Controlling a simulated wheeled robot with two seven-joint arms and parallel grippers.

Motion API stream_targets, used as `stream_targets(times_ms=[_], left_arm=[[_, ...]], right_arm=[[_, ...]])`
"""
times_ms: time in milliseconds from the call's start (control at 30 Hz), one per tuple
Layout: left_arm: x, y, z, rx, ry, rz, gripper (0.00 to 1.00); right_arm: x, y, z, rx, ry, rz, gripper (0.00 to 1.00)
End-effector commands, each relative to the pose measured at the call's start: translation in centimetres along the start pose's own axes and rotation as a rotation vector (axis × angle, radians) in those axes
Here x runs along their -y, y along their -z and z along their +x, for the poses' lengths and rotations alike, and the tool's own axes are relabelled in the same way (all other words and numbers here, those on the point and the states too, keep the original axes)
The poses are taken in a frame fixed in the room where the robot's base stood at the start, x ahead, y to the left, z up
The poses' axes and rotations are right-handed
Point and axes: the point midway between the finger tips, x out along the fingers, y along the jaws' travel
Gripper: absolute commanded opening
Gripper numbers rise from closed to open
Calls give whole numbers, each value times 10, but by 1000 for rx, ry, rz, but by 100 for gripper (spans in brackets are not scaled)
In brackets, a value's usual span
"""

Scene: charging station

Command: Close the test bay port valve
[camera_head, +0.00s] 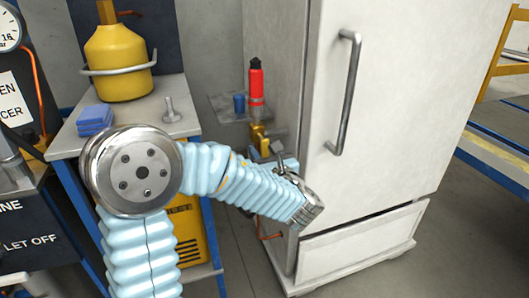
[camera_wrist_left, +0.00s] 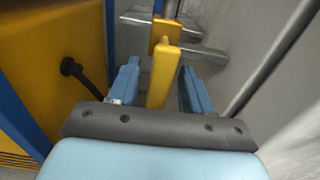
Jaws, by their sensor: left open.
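The yellow valve (camera_head: 259,134) sits on a grey pipe low between the bench and the white cabinet in the head view. In the left wrist view its yellow handle (camera_wrist_left: 163,72) points toward me, in front of a yellow valve body and the grey pipe. My left gripper (camera_wrist_left: 160,68) is open, with one blue finger on each side of the handle. I cannot tell whether either finger touches it. In the head view my left forearm partly hides the gripper and the lower valve. My right gripper is not in view.
A white cabinet (camera_head: 378,110) with a long handle stands close on the right. The bench (camera_head: 150,117) carries a yellow tank (camera_head: 119,62) and blue cloths (camera_head: 94,119).

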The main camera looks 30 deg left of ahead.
Motion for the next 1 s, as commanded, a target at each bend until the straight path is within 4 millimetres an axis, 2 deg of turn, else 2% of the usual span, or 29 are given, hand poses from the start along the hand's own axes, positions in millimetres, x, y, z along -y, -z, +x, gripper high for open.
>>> stream_targets(times_ms=[67, 367, 767, 1000], left_arm=[[0, 0, 0, 0, 0, 0, 47], [0, 0, 0, 0, -1, 0, 1], [0, -1, 0, -1, -1, 14, 0], [-3, -3, 0, -2, -1, 114, 0]], right_arm=[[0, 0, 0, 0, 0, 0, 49], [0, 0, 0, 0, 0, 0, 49], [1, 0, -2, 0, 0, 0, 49], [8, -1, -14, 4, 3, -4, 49]])
